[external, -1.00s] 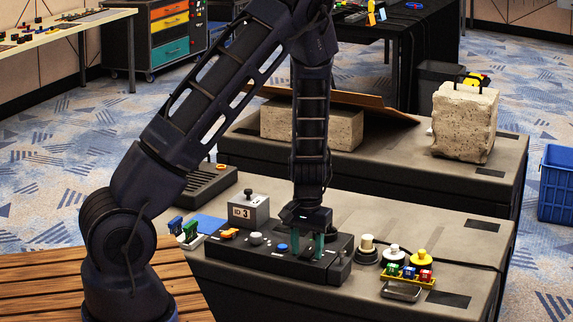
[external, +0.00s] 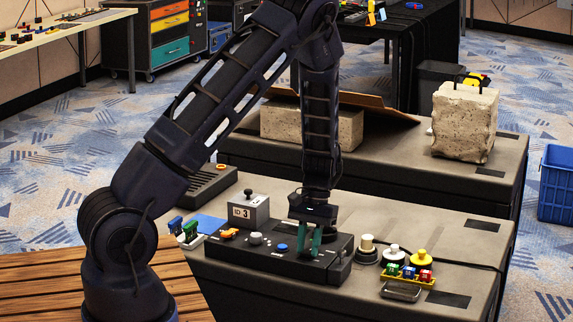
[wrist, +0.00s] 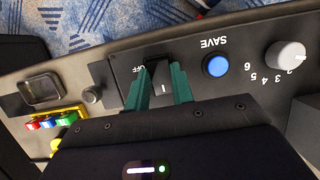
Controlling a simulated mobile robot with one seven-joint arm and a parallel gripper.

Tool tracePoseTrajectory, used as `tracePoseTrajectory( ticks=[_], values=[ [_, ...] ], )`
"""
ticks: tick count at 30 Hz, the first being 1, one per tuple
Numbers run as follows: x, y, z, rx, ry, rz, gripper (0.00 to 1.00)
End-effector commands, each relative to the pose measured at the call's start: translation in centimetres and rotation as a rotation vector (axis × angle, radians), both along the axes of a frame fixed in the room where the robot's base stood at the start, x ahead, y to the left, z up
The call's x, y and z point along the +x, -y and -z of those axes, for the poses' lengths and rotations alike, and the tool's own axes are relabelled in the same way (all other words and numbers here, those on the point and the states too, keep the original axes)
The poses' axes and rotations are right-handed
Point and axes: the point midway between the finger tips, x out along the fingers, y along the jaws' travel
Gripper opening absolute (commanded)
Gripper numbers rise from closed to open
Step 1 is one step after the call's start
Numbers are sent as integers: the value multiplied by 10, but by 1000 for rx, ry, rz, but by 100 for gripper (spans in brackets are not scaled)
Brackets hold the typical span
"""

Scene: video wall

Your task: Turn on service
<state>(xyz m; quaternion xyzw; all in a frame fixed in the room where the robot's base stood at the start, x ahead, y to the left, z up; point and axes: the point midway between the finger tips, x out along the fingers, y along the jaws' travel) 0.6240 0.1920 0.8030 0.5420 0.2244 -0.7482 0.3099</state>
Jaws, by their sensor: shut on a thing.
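A black control panel (external: 262,262) lies on the grey bench, with a blue button and a round white knob. In the wrist view the panel bears a black rocker switch (wrist: 160,84) marked OFF and I. My gripper (external: 309,250) points down at the panel's right part. Its two green fingers (wrist: 160,88) stand on either side of the rocker and are shut on it. They hide parts of the switch, and I cannot tell which way it is tipped. No service label is readable.
The blue SAVE button (wrist: 216,66) and the numbered white knob (wrist: 286,55) lie beside the switch. A small black knob (wrist: 92,95) is on its other side. Round buttons (external: 393,254) and a yellow tray (external: 408,278) stand right of the panel. A grey box marked 3 (external: 248,211) stands behind it.

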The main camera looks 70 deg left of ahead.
Motion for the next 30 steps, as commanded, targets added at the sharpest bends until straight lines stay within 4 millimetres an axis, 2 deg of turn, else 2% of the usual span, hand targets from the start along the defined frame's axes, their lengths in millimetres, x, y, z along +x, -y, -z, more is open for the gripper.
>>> tracePoseTrajectory(
  ticks=[11,12,14,15,24,30],
  values=[
    [1,0,0,-10,-9,0,1],
    [1,0,0,-10,-9,0,31],
    [1,0,0,-9,-8,0,43],
    [1,0,0,-8,-8,0,45],
    [1,-1,-2,-9,-8,0,45],
    [6,-6,-22,-8,-5,0,45]
  ],
)
